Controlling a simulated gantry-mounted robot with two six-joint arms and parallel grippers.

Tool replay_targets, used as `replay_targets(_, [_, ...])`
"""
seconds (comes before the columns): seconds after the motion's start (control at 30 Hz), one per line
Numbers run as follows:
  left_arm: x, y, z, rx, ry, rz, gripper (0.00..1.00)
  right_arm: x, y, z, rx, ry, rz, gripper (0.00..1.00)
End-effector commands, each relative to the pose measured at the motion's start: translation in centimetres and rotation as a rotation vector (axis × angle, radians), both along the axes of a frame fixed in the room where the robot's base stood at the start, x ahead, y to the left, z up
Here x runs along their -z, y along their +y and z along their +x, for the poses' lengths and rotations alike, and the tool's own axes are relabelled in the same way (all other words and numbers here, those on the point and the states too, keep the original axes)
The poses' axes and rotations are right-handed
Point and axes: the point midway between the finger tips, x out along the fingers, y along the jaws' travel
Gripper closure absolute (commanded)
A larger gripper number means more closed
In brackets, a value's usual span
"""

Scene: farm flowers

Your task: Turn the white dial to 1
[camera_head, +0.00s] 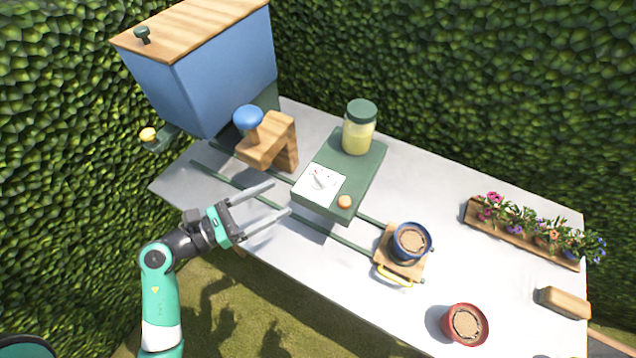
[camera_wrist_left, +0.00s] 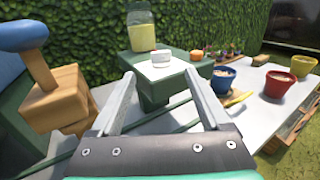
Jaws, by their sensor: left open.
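The white dial (camera_head: 321,181) sits on a square white plate (camera_head: 312,192) with small marks, on top of a green box (camera_head: 368,172). The marks are too small to read, so I cannot tell where the dial points. It also shows in the left wrist view (camera_wrist_left: 160,56), ahead between my fingers. My left gripper (camera_head: 282,198) is open and empty, to the left of and in front of the green box, apart from the dial. My right gripper is not in view.
An orange button (camera_head: 345,202) and a jar with a green lid (camera_head: 359,128) share the box top. A wooden lever with a blue knob (camera_head: 248,117) stands left. A blue pot (camera_head: 411,241) sits on a wooden carriage; a red pot (camera_head: 465,324) stands at front right.

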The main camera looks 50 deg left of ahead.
Motion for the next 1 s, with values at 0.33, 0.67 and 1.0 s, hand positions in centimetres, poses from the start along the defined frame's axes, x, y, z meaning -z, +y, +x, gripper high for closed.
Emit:
replay_targets(0.33, [-0.1, -1.3, 5.4, 0.011, -0.004, 0.002, 0.20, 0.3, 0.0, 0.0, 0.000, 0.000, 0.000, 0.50])
replay_targets(0.67, [-0.1, -2.2, 10.9, 0.004, -0.002, 0.001, 0.20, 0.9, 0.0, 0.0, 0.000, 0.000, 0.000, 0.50])
replay_targets(1.0, [-0.2, -2.3, 11.4, 0.003, -0.002, 0.000, 0.24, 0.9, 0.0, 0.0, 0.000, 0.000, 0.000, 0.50])
